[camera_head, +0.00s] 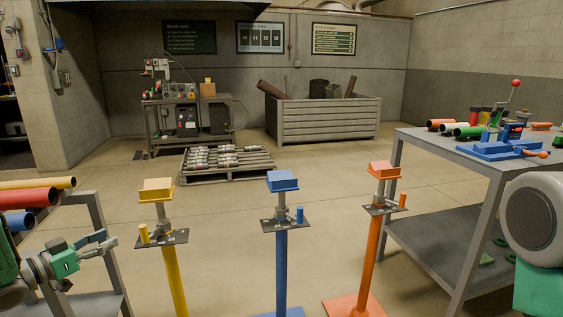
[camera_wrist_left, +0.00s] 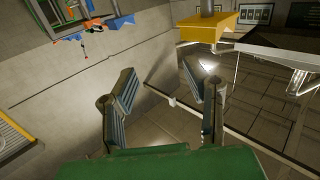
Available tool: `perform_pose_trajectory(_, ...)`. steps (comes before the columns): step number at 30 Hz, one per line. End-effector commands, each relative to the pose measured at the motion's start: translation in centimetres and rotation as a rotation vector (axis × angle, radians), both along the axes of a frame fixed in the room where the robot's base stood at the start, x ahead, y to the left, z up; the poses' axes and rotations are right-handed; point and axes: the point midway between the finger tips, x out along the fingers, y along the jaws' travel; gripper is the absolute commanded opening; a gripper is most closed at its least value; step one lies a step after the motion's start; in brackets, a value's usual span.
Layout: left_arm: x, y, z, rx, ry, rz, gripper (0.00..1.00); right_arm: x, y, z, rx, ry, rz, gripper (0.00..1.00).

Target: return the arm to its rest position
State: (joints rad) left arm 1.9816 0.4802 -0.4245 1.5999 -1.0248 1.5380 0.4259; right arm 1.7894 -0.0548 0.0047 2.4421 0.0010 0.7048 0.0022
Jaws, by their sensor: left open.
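My left gripper (camera_head: 106,241) is at the lower left of the head view, beside a grey table with coloured pipes and left of the yellow stand (camera_head: 158,190). Its green body and grey fingers show. In the left wrist view the two blue-padded fingers (camera_wrist_left: 158,92) are spread apart with nothing between them. The gripper is open and empty. A large grey round joint with a green part at the right edge of the head view looks like my right arm. The right gripper is not shown.
A blue stand (camera_head: 282,182) and an orange stand (camera_head: 384,170) stand in front. Red and yellow pipes (camera_head: 28,197) lie close to the left arm. Open floor lies behind, before a pallet (camera_head: 228,176).

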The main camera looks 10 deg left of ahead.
Motion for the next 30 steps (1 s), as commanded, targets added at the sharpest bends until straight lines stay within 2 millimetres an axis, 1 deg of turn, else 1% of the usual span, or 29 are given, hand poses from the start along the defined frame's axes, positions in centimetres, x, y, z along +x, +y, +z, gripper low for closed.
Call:
perform_pose_trajectory(1, 0.1, -0.8, -0.9, -0.003, 0.023, 0.015, 0.41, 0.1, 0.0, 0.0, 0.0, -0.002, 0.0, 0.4)
perform_pose_trajectory(5, 0.0, -2.7, -3.1, -0.003, 0.089, 0.066, 0.41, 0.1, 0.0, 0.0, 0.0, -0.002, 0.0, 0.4)
perform_pose_trajectory(8, -0.5, -4.4, -5.2, -0.001, 0.153, 0.11, 0.41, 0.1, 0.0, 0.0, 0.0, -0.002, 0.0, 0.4)
perform_pose_trajectory(10, -1.1, -5.7, -6.9, 0.002, 0.208, 0.142, 0.41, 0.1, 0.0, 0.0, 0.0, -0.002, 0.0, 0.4)
perform_pose_trajectory(14, -2.9, -8.6, -10.7, 0.018, 0.339, 0.197, 0.41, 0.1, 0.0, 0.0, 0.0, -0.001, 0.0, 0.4)
perform_pose_trajectory(17, -5.6, -11.3, -14.1, 0.041, 0.474, 0.24, 0.41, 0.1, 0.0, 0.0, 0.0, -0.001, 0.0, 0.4)
perform_pose_trajectory(18, -7.2, -12.5, -15.6, 0.056, 0.539, 0.257, 0.41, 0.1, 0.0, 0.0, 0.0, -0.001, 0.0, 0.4)
perform_pose_trajectory(20, -10.2, -14.6, -17.9, 0.085, 0.653, 0.278, 0.41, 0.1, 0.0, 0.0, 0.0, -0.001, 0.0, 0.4)
perform_pose_trajectory(21, -12.6, -15.9, -19.4, 0.107, 0.735, 0.291, 0.41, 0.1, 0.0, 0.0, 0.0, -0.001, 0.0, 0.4)
perform_pose_trajectory(23, -16.4, -17.8, -21.3, 0.147, 0.856, 0.303, 0.41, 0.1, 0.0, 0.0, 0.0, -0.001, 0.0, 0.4)
perform_pose_trajectory(24, -19.1, -18.8, -22.3, 0.175, 0.937, 0.31, 0.41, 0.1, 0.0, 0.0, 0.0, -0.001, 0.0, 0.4)
perform_pose_trajectory(26, -23.1, -20.2, -23.3, 0.219, 1.05, 0.313, 0.41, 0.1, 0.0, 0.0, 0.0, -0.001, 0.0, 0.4)
perform_pose_trajectory(27, -25.7, -20.8, -23.8, 0.249, 1.12, 0.314, 0.41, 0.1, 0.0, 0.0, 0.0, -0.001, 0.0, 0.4)
perform_pose_trajectory(30, -31.2, -22.1, -24.3, 0.313, 1.266, 0.312, 0.41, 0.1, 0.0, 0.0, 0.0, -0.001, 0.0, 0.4)
